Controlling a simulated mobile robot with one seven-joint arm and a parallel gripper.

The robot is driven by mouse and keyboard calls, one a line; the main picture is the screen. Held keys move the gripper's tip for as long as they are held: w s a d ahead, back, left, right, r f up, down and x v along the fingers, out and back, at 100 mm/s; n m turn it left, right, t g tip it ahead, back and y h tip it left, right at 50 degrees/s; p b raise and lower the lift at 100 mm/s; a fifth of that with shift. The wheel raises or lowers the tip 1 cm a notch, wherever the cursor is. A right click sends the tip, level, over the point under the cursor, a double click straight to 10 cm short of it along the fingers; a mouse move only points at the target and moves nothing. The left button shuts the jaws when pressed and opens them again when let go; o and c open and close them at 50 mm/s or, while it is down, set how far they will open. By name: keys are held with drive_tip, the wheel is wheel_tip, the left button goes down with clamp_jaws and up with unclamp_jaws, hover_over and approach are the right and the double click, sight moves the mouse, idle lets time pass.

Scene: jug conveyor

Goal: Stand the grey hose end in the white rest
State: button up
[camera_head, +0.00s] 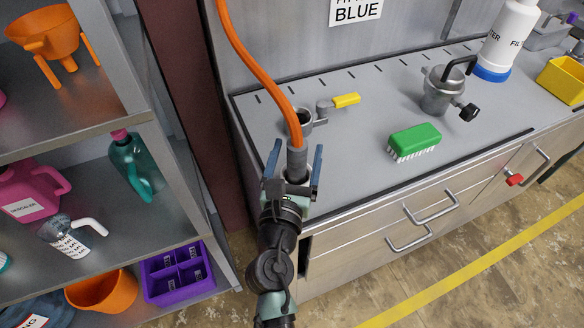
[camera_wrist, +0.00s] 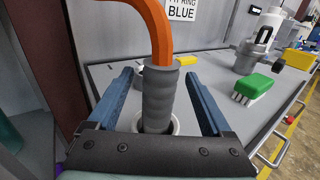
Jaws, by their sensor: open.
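The grey hose end (camera_head: 297,158) is a ribbed sleeve on the orange hose (camera_head: 262,72), which comes down from above. In the wrist view the grey hose end (camera_wrist: 158,98) stands nearly upright, and its foot is inside the rim of the white rest (camera_wrist: 176,125). How deep it sits cannot be told. In the head view the rest is hidden behind my gripper. My gripper (camera_head: 298,152) is open, with one blue finger on each side of the hose end. In the wrist view there are gaps between the fingers and the sleeve.
A grey upright socket with a yellow-handled valve (camera_head: 346,100) stands just behind the hose end on the grey bench (camera_head: 360,140). To the right are a green brush (camera_head: 414,139), a metal pot (camera_head: 440,92) and a white bottle (camera_head: 508,38). A shelf unit (camera_head: 110,120) stands at the left.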

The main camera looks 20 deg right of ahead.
drive_tip(key=b+v, duration=0.1)
drive_tip(key=v, duration=1.1)
drive_tip(key=shift+s, duration=0.3)
drive_tip(key=shift+a, duration=0.1)
drive_tip(key=w+a+r+m+t+y+p, duration=0.15)
drive_tip(key=w+r+m, duration=0.25)
drive_tip(key=r+m, duration=0.7)
drive_tip(key=w+a+r+m+t+p, duration=0.1)
drive_tip(key=w+r+m+t, duration=0.35)
drive_tip(key=r, duration=1.05)
drive_tip(key=s+a+r+m+t+y, duration=0.2)
drive_tip(key=s+r+m, duration=0.1)
drive_tip(key=r, duration=0.5)
drive_tip(key=s+a+r+m+t+y+p, duration=0.1)
drive_tip(key=s+a+r+m+t+y, duration=0.1)
drive_tip(key=r+m, duration=0.4)
drive_tip(key=s+a+r+m+t+y+p, duration=0.1)
drive_tip(key=s+a+r+m+t+y, duration=0.1)
drive_tip(key=r, duration=1)
drive_tip(key=s+a+m+y, duration=0.1)
drive_tip(key=s+m+y, duration=0.1)
drive_tip(key=s+m, duration=0.1)
drive_tip(key=shift+r, duration=0.2)
